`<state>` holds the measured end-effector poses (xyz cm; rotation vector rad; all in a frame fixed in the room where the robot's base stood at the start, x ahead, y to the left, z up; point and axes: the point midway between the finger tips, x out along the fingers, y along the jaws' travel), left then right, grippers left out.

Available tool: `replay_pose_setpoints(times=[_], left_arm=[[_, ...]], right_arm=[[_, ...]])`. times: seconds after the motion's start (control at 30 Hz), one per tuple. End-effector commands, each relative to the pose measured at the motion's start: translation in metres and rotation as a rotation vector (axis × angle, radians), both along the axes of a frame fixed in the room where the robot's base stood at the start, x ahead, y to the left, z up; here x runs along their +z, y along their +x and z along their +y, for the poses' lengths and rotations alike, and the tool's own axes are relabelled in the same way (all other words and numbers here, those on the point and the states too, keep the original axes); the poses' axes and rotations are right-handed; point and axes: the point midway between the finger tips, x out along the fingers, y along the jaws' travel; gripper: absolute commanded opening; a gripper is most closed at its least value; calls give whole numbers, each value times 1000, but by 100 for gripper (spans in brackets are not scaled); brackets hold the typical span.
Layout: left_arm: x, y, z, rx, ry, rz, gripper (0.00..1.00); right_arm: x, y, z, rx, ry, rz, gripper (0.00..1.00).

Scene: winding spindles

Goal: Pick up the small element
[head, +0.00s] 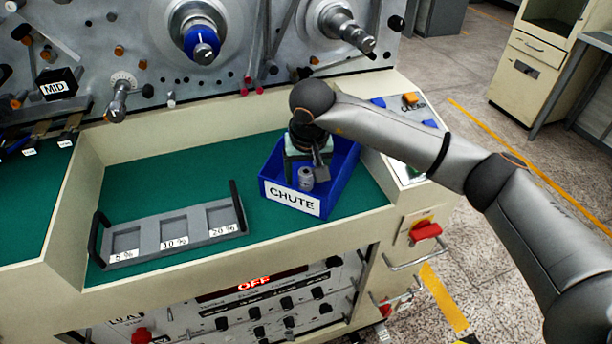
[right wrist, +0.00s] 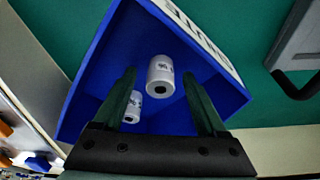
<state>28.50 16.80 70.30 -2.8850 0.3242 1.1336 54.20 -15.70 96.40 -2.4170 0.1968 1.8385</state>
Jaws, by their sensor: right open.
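Two light grey cylindrical elements are inside the blue chute bin (head: 270,184). In the right wrist view, one element (right wrist: 160,75) appears between the fingertips, and a smaller-looking one (right wrist: 132,107) is partly hidden by the left finger. In the head view, one element (head: 306,179) shows near the bin's front wall; the other is not clear behind the gripper. My right gripper (head: 307,168) is over the bin, pointing down. In the wrist view its dark green fingers (right wrist: 158,80) are apart, with nothing gripped. My left gripper is not in view.
A grey tray (head: 145,240) with compartments marked 5, 10 and 20 % and black handles sits left of the bin on the green mat (head: 200,172). Its compartments look empty. The machine panel with spindles (head: 203,50) rises behind. A raised cream rim (head: 215,262) borders the mat.

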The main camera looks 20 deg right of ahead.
Motion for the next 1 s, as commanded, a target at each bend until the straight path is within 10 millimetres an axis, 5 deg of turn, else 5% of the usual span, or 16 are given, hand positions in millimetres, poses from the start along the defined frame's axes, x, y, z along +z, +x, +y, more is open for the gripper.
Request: replay_pose_setpoints(times=[0.3,1.0], left_arm=[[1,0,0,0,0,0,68],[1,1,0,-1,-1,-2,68]], right_arm=[[-6,2,0,1,0,-1,73],[-6,2,0,1,0,-1,0]])
